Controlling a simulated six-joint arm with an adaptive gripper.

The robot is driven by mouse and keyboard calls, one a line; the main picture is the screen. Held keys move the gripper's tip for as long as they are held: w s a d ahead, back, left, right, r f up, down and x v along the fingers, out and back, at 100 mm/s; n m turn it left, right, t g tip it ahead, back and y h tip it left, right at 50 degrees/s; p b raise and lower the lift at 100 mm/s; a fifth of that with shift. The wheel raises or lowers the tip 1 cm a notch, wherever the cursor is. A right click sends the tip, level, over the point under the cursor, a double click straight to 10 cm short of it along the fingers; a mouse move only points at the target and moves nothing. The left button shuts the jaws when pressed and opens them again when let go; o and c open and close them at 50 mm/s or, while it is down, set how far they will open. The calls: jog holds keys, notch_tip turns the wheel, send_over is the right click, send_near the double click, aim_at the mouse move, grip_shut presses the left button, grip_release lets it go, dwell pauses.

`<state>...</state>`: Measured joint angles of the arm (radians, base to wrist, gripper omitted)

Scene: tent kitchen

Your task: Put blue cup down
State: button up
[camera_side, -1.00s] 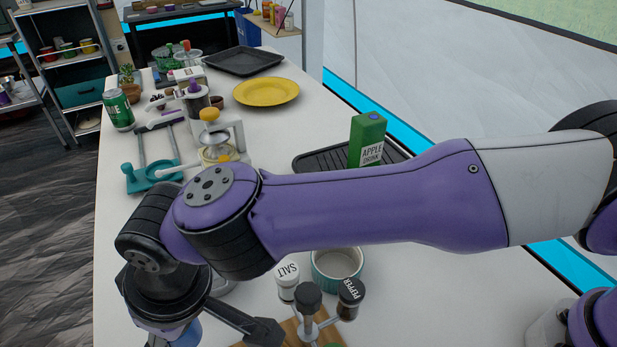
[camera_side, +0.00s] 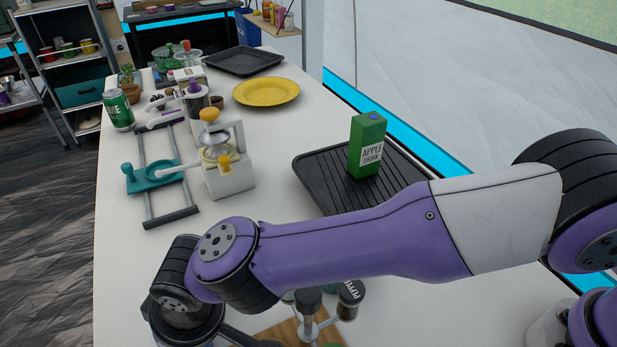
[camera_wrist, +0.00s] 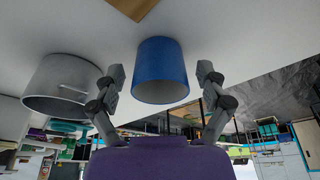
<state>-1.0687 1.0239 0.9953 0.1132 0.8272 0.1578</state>
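The blue cup (camera_wrist: 161,72) shows in the wrist view, which is upside down. It stands upright on the white table, between the two fingers of my gripper (camera_wrist: 160,76). The fingers are spread, with a visible gap on each side of the cup. In the side view the cup is out of sight, and my gripper is mostly below the lower picture edge.
A grey metal pot (camera_wrist: 62,86) stands left of the cup in the wrist view, close to one finger. A wooden board (camera_wrist: 131,7) lies nearby. The side view shows a pepper shaker (camera_side: 349,300), a juicer (camera_side: 226,175) and an apple drink carton (camera_side: 367,146).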

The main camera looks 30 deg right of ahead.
jog(key=v, duration=1.2)
jog(key=w+d+r+m, duration=0.2)
jog(key=w+d+r, duration=0.3)
jog(key=d, duration=0.5)
jog(key=w+d+r+m+t, duration=0.1)
jog(key=d+r+m+t, duration=0.2)
jog(key=d, duration=1.1)
jog(key=s+d+f+m+h, duration=0.1)
jog(key=s+d, duration=0.3)
jog(key=d, duration=0.4)
jog(key=s+d+f+m+h, duration=0.1)
jog(key=s+d+f+m, duration=0.1)
jog(key=s+d, duration=0.3)
jog(key=d+m, duration=0.1)
jog(key=d, duration=0.2)
jog(key=shift+d, duration=0.2)
